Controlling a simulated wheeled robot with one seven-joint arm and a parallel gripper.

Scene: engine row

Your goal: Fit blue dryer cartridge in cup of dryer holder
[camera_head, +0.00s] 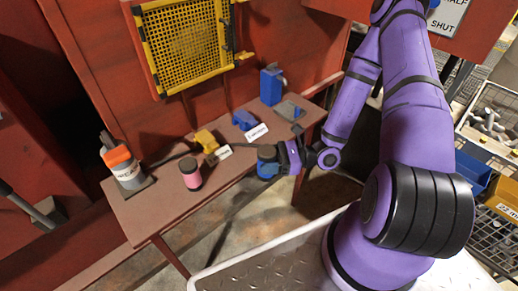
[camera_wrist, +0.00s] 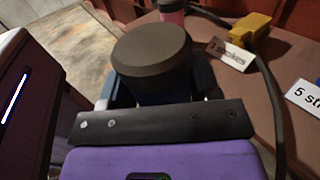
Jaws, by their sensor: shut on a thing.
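My gripper (camera_head: 281,160) is shut on the blue dryer cartridge (camera_head: 267,153), a blue cylinder with a dark cap, near the bench's front edge. In the wrist view the dark cap (camera_wrist: 152,48) stands up between the two fingers (camera_wrist: 155,88), hiding most of the blue body. The cartridge looks roughly upright; I cannot tell its height above the bench. A pink cylinder with a dark cap (camera_head: 191,175) stands on the bench to the left; its side shows in the wrist view (camera_wrist: 172,12). I cannot clearly identify the dryer holder; a grey plate with a small blue part (camera_head: 289,110) lies at the bench's right end.
On the brown bench (camera_head: 160,208) are a yellow block (camera_head: 206,140) and a blue block (camera_head: 243,119) with stroke labels, a tall blue piece (camera_head: 271,86) and a grey-orange canister (camera_head: 124,165). A dark cable crosses it. A yellow grille (camera_head: 187,45) hangs behind.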

